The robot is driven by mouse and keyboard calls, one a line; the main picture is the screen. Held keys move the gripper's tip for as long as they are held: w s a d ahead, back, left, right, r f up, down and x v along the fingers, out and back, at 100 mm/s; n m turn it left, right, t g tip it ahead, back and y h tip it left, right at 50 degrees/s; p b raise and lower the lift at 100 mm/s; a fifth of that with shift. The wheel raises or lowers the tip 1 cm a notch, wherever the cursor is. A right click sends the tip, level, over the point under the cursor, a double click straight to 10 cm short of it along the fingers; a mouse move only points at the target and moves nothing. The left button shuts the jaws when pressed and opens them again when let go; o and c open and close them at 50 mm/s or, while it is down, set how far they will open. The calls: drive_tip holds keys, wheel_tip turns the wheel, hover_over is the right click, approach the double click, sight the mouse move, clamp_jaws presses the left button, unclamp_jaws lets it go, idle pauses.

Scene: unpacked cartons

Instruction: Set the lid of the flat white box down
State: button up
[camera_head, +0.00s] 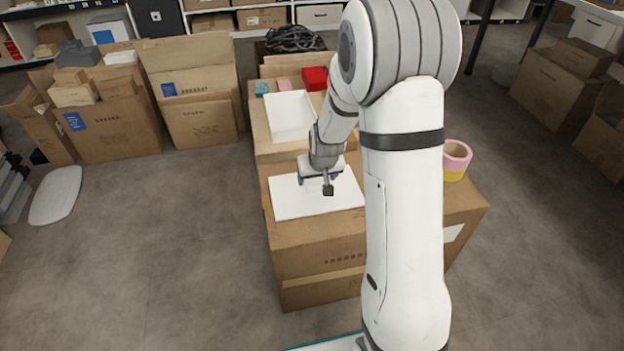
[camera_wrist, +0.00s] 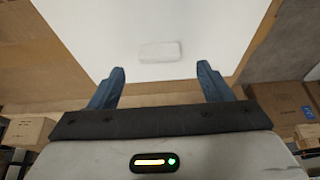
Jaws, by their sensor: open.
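The flat white lid (camera_head: 300,204) lies level on top of the front brown carton (camera_head: 318,240), with no visible gap beneath it. In the wrist view the lid (camera_wrist: 100,25) fills the upper middle, and a small pale raised block (camera_wrist: 160,52) sits on it. My gripper (camera_head: 318,180) is just above the lid's far part. Its two blue fingers stand apart in the wrist view (camera_wrist: 161,72), with the block ahead between their tips and nothing gripped. The open white box (camera_head: 290,117), without a lid, stands on the carton behind. My arm hides part of the front carton's right side.
Large open cartons (camera_head: 115,125) stand at left. The floor at front left is clear.

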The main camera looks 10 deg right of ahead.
drive_tip(key=p+v, duration=0.2)
drive_tip(key=v, duration=0.6)
drive_tip(key=s+r+g, duration=0.1)
drive_tip(key=s+r, duration=0.2)
drive_tip(key=s, duration=0.4)
drive_tip(key=s+a+r+g, duration=0.1)
drive_tip(key=s+r, duration=0.2)
drive_tip(key=s, duration=0.5)
drive_tip(key=s+r+g, duration=0.1)
drive_tip(key=s+r, duration=0.3)
drive_tip(key=s, duration=0.4)
drive_tip(key=shift+s+a, duration=0.15)
drive_tip(key=shift+s, duration=0.1)
drive_tip(key=shift+r, duration=0.1)
wheel_tip(320, 180, up, 32)
drive_tip(key=t+p, duration=0.1)
drive_tip(key=p, duration=2.8)
drive_tip(key=shift+s, duration=0.2)
